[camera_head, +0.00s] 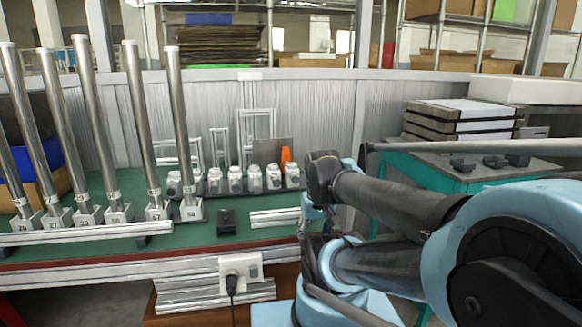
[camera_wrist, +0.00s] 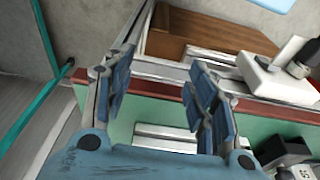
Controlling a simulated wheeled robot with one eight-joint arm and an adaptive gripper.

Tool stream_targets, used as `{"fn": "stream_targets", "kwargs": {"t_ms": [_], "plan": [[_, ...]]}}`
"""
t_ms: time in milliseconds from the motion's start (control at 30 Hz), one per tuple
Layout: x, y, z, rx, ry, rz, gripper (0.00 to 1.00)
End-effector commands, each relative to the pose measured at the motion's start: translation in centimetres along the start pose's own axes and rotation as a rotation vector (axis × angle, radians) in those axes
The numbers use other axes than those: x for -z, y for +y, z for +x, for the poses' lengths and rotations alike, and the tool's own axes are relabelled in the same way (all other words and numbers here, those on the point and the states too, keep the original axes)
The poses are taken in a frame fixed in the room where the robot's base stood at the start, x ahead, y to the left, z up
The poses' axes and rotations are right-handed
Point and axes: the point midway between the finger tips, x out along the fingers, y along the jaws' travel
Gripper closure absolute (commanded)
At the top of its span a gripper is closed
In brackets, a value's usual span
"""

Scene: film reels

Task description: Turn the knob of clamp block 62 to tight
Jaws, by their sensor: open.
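Several clamp blocks stand in a row on the green bench at left in the head view, each holding a tall steel tube. One is the rightmost block (camera_head: 191,211); another is at the left end (camera_head: 26,221). Their number labels are too small to read surely, so I cannot tell which is 62, and no knob position is clear. My gripper shows in the wrist view (camera_wrist: 160,68), its two blue-padded fingers spread with nothing between them. It is over the bench's front edge, apart from the clamp blocks. In the head view my arm mostly hides it.
A black block (camera_head: 227,222) and aluminium profiles (camera_head: 275,217) lie on the green bench (camera_head: 230,238). Small white-topped jars (camera_head: 254,180) stand behind. A white box with a cable (camera_head: 241,267) is at the front edge. A teal table (camera_head: 460,178) stands right.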

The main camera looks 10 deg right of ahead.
Motion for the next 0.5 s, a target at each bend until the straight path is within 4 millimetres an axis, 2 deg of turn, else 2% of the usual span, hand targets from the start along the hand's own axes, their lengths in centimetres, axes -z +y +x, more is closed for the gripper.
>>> {"fn": "stream_targets", "kwargs": {"t_ms": [67,167,500], "plan": [[-0.2,0.0,-0.7,0.000,0.002,-0.021,0.46],[1.4,0.0,-2.2,0.000,-0.005,-0.086,0.46],[10.4,0.2,-9.6,0.013,-0.047,-0.481,0.46]]}}
